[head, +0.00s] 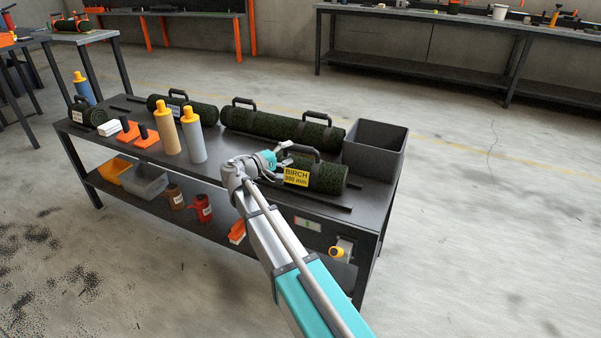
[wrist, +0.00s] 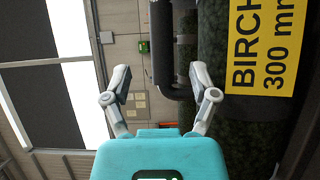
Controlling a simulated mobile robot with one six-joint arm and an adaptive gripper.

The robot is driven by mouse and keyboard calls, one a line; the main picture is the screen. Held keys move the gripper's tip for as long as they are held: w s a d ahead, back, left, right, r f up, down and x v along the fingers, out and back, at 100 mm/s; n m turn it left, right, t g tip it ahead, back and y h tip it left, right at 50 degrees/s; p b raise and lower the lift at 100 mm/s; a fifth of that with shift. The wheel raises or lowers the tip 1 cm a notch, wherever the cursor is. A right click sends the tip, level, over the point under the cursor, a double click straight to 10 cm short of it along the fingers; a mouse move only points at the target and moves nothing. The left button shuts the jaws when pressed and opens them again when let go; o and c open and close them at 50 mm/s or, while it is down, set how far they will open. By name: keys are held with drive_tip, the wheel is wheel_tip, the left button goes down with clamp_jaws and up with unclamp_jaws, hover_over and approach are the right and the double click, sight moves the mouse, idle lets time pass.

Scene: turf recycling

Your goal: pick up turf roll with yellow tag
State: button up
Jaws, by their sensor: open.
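The turf roll (head: 327,177) with the yellow tag (head: 297,177) lies on the dark table near its right end. The tag reads BIRCH 300 mm. The roll has a black handle (head: 301,150) on top. My gripper (head: 280,157) is open and empty at the roll's left end, close to the handle. In the wrist view the roll (wrist: 240,125) and its tag (wrist: 265,45) fill the right side. The handle (wrist: 162,55) shows between the open fingertips (wrist: 159,78) there; I cannot tell whether it is within their reach.
A longer turf roll (head: 270,125) lies just behind, and a grey bin (head: 374,150) stands at the back right. Another turf roll (head: 200,112), bottles (head: 193,135) and orange tools (head: 145,138) stand to the left. Free floor (head: 490,220) lies right of the table.

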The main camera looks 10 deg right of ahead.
sight(297, 150)
drive_tip(key=shift+d, duration=0.1)
drive_tip(key=shift+x, duration=2.5)
drive_tip(key=shift+f, duration=0.15)
clamp_jaws()
